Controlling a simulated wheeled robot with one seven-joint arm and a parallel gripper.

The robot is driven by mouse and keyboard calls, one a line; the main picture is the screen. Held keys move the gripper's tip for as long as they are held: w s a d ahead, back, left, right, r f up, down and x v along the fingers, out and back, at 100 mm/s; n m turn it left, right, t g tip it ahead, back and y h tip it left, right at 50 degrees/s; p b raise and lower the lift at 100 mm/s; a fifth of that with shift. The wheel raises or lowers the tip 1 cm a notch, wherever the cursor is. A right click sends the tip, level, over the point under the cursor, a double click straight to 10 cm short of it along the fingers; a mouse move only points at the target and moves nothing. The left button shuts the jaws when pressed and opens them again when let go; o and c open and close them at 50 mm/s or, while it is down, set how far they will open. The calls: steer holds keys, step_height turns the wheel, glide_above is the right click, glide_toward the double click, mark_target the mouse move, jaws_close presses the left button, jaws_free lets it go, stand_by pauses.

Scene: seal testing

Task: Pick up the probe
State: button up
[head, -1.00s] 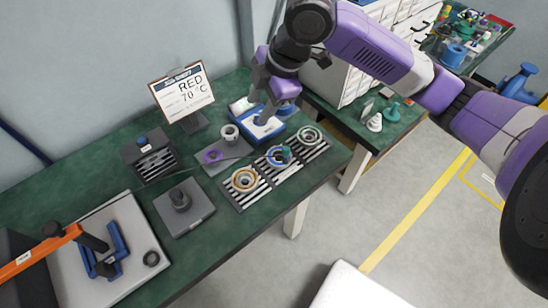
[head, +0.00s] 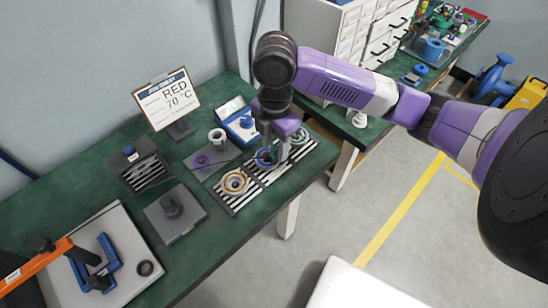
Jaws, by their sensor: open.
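My gripper (head: 274,153) points down over the middle ring seal (head: 264,158), which is blue and lies on a striped rack. Its jaws are open, with the fingers low around the spot where a small upright teal piece, perhaps the probe, shows in the earlier view. The fingers hide that piece now, so I cannot tell whether they touch it. A blue meter (head: 240,127) with a pale display sits just left of my gripper.
An orange ring (head: 234,183) lies on the rack's near part, and a greenish ring (head: 299,135) on its far part. A grey block with a post (head: 174,210) and a blue-handled clamp (head: 97,268) are nearer left.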

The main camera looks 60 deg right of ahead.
steer(key=shift+f, duration=0.4)
steer(key=shift+c, duration=0.2)
jaws_close()
stand_by(1.0)
